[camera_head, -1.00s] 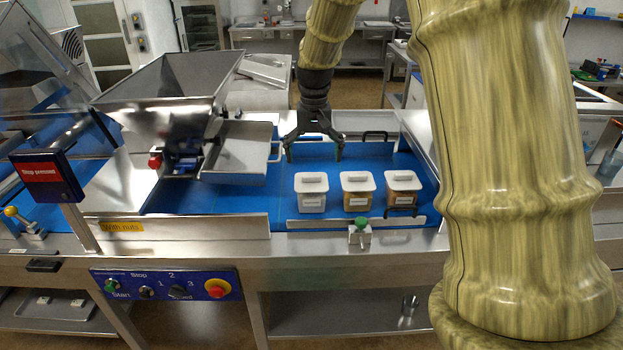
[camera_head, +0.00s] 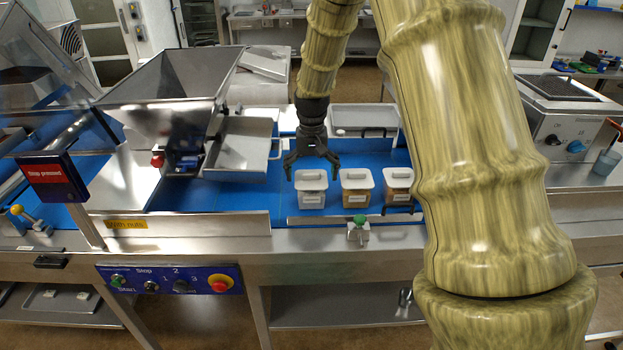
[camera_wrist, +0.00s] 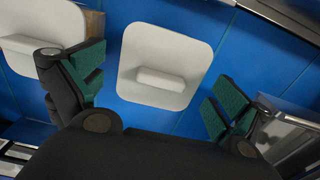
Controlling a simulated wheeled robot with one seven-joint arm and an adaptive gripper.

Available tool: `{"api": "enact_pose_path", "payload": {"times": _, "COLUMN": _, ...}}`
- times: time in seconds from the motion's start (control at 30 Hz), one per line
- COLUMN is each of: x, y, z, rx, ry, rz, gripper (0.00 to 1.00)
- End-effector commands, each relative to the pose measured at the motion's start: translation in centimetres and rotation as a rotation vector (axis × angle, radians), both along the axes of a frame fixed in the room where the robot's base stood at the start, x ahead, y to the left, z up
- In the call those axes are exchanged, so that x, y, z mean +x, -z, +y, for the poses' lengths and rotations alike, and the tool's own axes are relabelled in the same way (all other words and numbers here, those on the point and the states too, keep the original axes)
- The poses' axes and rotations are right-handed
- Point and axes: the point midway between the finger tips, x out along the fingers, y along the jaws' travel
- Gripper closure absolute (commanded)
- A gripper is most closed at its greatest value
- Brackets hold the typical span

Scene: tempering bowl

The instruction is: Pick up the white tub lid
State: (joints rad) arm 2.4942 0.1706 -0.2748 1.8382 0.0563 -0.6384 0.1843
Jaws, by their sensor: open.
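Three lidded tubs stand in a row on the blue belt (camera_head: 225,198). The left tub (camera_head: 311,200) has a pale body and a white lid (camera_head: 311,180) with a raised bar handle. My gripper (camera_head: 312,170) is open and points down just above and behind this lid. In the wrist view the lid (camera_wrist: 200,60) lies between my two green-padded fingers (camera_wrist: 155,88), with clear space on both sides and its handle (camera_wrist: 161,80) near the middle. I see no contact. The middle tub (camera_head: 356,198) and right tub (camera_head: 397,196) have brown contents and similar white lids.
The middle tub's lid (camera_wrist: 40,30) is close beside my left finger in the wrist view. A metal guide rail with a green knob (camera_head: 359,219) runs in front of the tubs. A metal tray (camera_head: 362,120) lies behind; a steel hopper (camera_head: 170,85) stands left.

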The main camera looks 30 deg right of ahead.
Motion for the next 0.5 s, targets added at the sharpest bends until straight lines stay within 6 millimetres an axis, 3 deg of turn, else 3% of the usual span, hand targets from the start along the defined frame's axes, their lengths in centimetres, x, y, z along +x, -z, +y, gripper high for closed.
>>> {"api": "enact_pose_path", "payload": {"times": 0.1, "x": 0.01, "y": 0.01, "z": 0.01, "rx": 0.000, "ry": 0.000, "rz": 0.000, "gripper": 0.04}}
{"api": "enact_pose_path", "payload": {"times": 0.33, "x": 0.01, "y": 0.01, "z": 0.02, "rx": 0.000, "ry": 0.000, "rz": 0.000, "gripper": 0.46}}
{"api": "enact_pose_path", "payload": {"times": 0.5, "x": -0.05, "y": 0.13, "z": 0.05, "rx": 0.001, "ry": 0.000, "rz": 0.002, "gripper": 0.65}}
